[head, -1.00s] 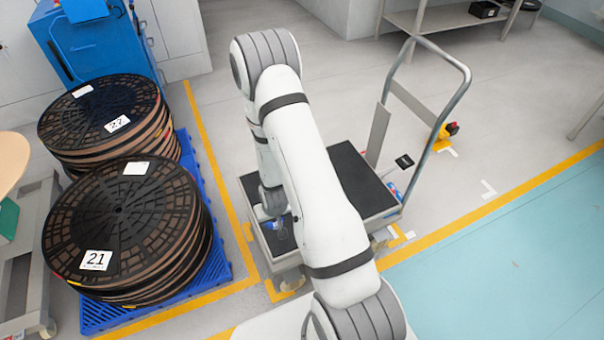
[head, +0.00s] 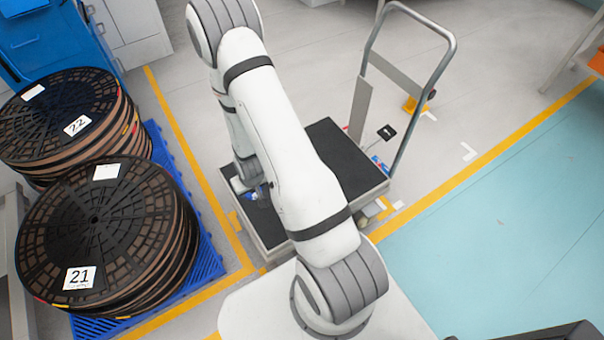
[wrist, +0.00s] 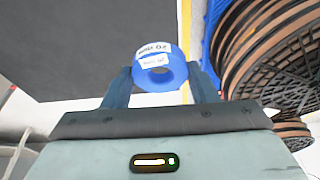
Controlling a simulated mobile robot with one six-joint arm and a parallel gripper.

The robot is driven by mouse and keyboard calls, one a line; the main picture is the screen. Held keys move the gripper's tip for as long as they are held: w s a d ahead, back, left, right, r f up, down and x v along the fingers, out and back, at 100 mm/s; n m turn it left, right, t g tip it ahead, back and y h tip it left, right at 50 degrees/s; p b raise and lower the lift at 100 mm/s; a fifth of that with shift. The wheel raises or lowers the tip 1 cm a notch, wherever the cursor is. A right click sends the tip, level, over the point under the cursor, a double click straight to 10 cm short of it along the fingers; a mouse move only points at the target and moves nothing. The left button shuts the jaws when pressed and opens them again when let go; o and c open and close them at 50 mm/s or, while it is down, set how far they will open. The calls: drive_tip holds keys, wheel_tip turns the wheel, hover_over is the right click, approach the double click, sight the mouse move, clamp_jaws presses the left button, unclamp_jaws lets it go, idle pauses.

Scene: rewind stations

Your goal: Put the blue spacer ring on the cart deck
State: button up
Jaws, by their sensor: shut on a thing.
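The blue spacer ring (wrist: 172,77), with white labels on it, sits between the two fingers of my gripper (wrist: 161,84) in the wrist view. The gripper is shut on it. In the head view my gripper (head: 254,194) is at the left side of the cart, partly hidden by my arm, and only a bit of blue shows there. The cart deck (head: 335,150) is a dark flat top with a pale rim, partly covered by my arm. In the wrist view the dark deck (wrist: 80,45) lies to the left of the ring. The height of the ring above it is unclear.
The cart's grey push handle (head: 408,100) rises at the deck's right end. Stacked black reels, marked 21 (head: 98,215) and 22 (head: 60,110), stand on a blue pallet (head: 205,262) to the left. Open floor lies to the right.

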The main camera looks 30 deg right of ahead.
drive_tip(key=w+r+b, duration=0.1)
drive_tip(key=w+b, duration=0.5)
drive_tip(key=b, duration=1.2)
drive_tip(key=s+d+f+b, duration=0.1)
drive_tip(key=d+f+b, duration=0.1)
drive_tip(key=d+f, duration=0.2)
drive_tip(key=s+d+f+m+b, duration=0.1)
drive_tip(key=s+d+f+b, duration=0.1)
drive_tip(key=d+f, duration=0.3)
drive_tip(key=s+d+f+m+b, duration=0.1)
drive_tip(key=s+d+f+b, duration=0.1)
drive_tip(key=d+f, duration=0.3)
drive_tip(key=shift+d+h+b, duration=0.1)
drive_tip(key=shift+h+b, duration=0.2)
drive_tip(key=shift+b, duration=0.4)
drive_tip(key=shift+s+b+x, duration=0.25)
drive_tip(key=shift+b+x, duration=0.75)
drive_tip(key=shift+x, duration=0.05)
drive_tip(key=shift+s+b+x, duration=0.2)
drive_tip(key=shift+b+x, duration=0.75)
drive_tip(key=shift+x, duration=0.15)
drive_tip(key=shift+f, duration=0.25)
drive_tip(key=shift+f, duration=0.15)
drive_tip(key=o, duration=1)
drive_tip(key=shift+c, duration=0.2)
